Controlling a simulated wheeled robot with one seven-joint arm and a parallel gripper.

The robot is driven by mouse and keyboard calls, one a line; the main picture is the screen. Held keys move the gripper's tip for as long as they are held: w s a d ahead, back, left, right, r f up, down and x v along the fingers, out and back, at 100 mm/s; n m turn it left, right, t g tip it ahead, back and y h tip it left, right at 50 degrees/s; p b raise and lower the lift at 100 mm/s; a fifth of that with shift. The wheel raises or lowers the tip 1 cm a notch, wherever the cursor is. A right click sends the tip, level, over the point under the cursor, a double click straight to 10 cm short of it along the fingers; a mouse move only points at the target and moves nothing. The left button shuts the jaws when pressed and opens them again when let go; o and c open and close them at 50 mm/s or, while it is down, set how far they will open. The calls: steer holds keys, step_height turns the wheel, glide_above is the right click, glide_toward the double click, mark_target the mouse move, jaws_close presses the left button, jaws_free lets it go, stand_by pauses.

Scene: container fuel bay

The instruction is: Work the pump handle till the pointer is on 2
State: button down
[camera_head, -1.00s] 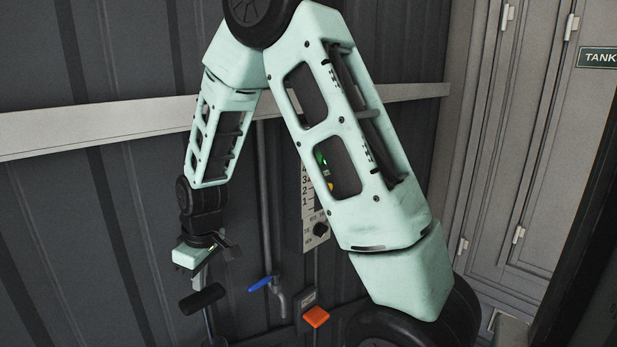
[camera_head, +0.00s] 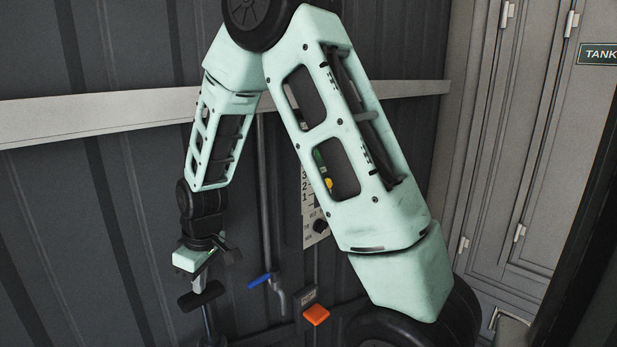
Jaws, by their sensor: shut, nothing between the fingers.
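The pump handle (camera_head: 201,296) is a black crossbar grip on a dark rod at the lower left of the head view. My gripper (camera_head: 203,284) points down at the grip from just above and is shut with nothing held. Its tips are small here, and I cannot tell whether they touch the handle. A pale gauge plate (camera_head: 309,205) stands on the wall to the right, with 1, 2 and 3 readable. My arm covers much of the plate, and I cannot make out the pointer.
A blue-levered tap (camera_head: 261,281) and an orange block (camera_head: 316,315) are right of the handle, low on the wall. A grey pipe (camera_head: 264,190) runs down the ribbed wall. A pale rail (camera_head: 90,118) crosses it. Grey cabinet doors (camera_head: 525,150) stand at right.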

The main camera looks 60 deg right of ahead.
mark_target(208, 318)
steer(key=shift+s+d+f+b+x, duration=0.1)
steer(key=shift+s+b+x, duration=0.25)
steer(key=shift+b+x, duration=1.2)
steer(key=shift+s+d+f+b+x, duration=0.15)
steer(key=shift+s+b+x, duration=0.25)
steer(key=shift+b+x, duration=1.1)
steer(key=shift+s+d+b+x, duration=0.1)
steer(key=shift+s+b+x, duration=0.5)
steer(key=shift+x, duration=1.6)
steer(key=r+p, duration=0.3)
steer(key=r, duration=0.1)
steer(key=r+p, duration=0.3)
steer(key=r, duration=0.1)
steer(key=r+p, duration=0.3)
steer(key=r, duration=0.1)
steer(key=shift+w+r+p, duration=0.3)
steer(key=shift+r+p, duration=0.1)
